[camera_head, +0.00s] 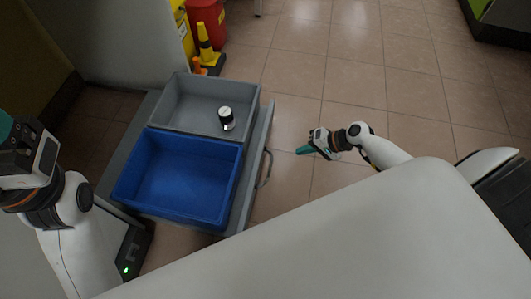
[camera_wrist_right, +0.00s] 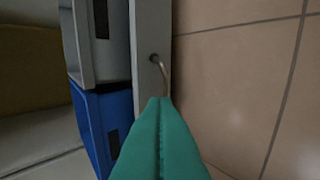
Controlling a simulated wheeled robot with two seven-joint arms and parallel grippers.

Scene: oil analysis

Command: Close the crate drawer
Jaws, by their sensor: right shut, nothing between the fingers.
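The crate drawer (camera_head: 262,143) is a grey pulled-out tray that bears a grey crate (camera_head: 169,97) and a blue crate (camera_head: 130,176). A curved metal handle (camera_head: 265,170) sits on its front face; the handle (camera_wrist_right: 164,75) also shows in the right wrist view. My right gripper (camera_head: 299,151) has teal fingers and is shut and empty, to the right of the drawer front. In the right wrist view its fingers (camera_wrist_right: 160,135) point towards the handle and overlap its lower end; I cannot tell if they touch. My left gripper (camera_head: 8,130) is at the left edge, its fingers mostly cut off.
A black and white round item (camera_head: 226,117) stands in the grey crate. The tiled floor (camera_head: 330,80) right of the drawer is clear.

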